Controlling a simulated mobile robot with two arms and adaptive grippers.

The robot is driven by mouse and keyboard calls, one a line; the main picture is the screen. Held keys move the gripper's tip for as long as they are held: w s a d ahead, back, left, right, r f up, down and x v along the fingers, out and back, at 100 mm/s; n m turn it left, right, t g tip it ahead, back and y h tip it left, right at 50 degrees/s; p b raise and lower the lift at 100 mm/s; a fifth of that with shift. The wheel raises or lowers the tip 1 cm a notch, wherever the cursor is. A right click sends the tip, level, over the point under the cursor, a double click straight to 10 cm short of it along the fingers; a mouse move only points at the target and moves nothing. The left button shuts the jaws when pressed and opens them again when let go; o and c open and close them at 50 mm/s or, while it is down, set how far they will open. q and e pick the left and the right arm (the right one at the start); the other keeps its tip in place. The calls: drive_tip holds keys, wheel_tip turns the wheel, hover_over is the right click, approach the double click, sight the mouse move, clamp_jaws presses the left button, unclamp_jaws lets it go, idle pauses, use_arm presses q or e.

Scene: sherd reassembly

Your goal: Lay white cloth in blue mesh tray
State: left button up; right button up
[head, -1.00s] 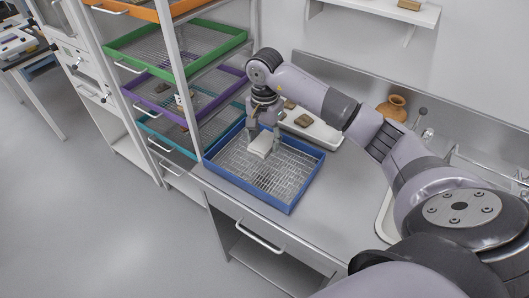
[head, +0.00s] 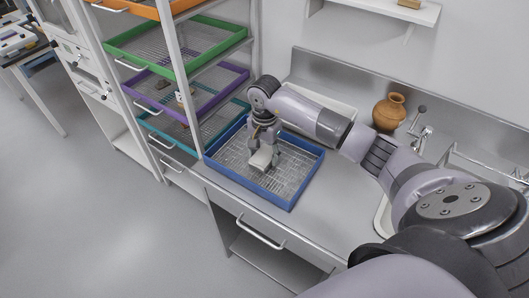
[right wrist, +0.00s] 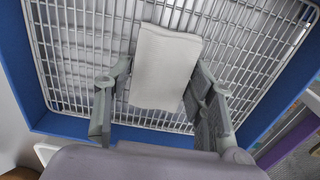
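The white cloth (head: 261,158) is a small folded rectangular pad. It sits between the two fingers of my right gripper (head: 263,148), over the mesh of the blue mesh tray (head: 249,192). In the right wrist view the cloth (right wrist: 165,68) has a gripper finger against each side edge, and the right gripper (right wrist: 162,78) is shut on it. The tray's wire mesh lies behind the cloth, inside the blue rim (right wrist: 75,124). I cannot tell whether the cloth touches the mesh. My left gripper is not in view.
The blue tray stands on a steel counter (head: 310,222). A rack with orange, green (head: 176,72), purple and teal mesh trays stands to its left. A clay jar (head: 389,112) and a tap (head: 420,135) are at the back right. A white tray (head: 325,112) is partly hidden behind my arm.

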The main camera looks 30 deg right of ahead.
sight(265, 155)
drive_tip(key=o, duration=0.4)
drive_tip(key=shift+r, duration=0.1)
drive_tip(key=shift+r+p, duration=0.2)
drive_tip(key=shift+p, duration=0.15)
wheel_tip(265, 155, up, 12)
drive_tip(key=b, duration=0.3)
drive_tip(key=shift+f, duration=0.1)
